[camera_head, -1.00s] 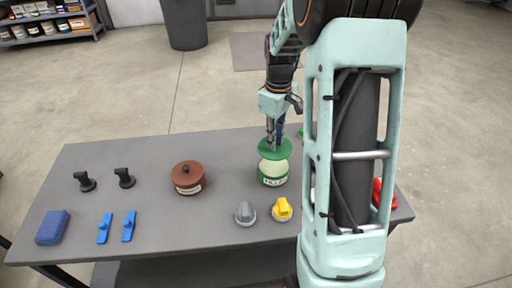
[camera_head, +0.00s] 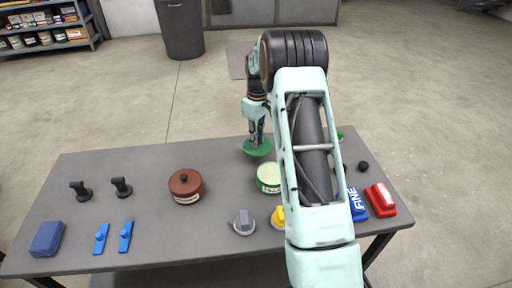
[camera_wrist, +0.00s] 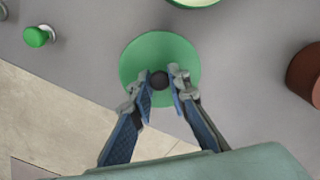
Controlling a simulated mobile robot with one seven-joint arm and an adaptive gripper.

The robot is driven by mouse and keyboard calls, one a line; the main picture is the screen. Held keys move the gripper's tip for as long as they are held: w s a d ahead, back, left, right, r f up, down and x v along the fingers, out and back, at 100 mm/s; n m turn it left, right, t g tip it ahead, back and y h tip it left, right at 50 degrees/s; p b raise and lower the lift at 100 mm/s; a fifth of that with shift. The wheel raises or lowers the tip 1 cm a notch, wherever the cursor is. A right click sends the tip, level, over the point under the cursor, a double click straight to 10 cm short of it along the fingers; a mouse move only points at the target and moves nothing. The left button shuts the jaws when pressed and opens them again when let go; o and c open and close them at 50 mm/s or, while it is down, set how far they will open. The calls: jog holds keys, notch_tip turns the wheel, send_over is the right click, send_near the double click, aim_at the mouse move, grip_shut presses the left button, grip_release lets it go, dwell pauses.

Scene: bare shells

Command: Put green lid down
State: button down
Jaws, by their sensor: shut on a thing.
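The green lid (camera_head: 257,148) is a round disc with a dark knob, seen at the far edge of the table; it also shows in the wrist view (camera_wrist: 160,52). My gripper (camera_head: 256,138) is shut on the knob, with its blue-padded fingers (camera_wrist: 160,82) on either side of it. I cannot tell whether the lid touches the tabletop. The green container (camera_head: 268,180) stands uncovered nearer the camera, pale inside, partly hidden by my arm. Its rim (camera_wrist: 195,2) shows at the top of the wrist view.
The grey table (camera_head: 145,225) holds a lidded brown pot (camera_head: 186,188), black knobs (camera_head: 82,190), blue pieces, a grey knob (camera_head: 243,223) and a yellow one (camera_head: 278,218). Blue (camera_head: 357,205) and red (camera_head: 380,200) blocks stand right. The tabletop between pot and lid is clear.

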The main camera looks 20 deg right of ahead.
jog(key=shift+w+d+f, duration=0.1)
jog(key=shift+w+f, duration=0.75)
jog(key=shift+f, duration=0.2)
jog(key=shift+w+f, duration=0.15)
jog(key=shift+f, duration=1.45)
jog(key=shift+f+b, duration=0.15)
jog(key=shift+b, duration=0.15)
jog(key=c, duration=1.8)
grip_release()
jog(key=shift+c, duration=0.2)
notch_tip(320, 180, up, 12)
jog(key=shift+r+p, duration=0.15)
jog(key=shift+p, duration=0.6)
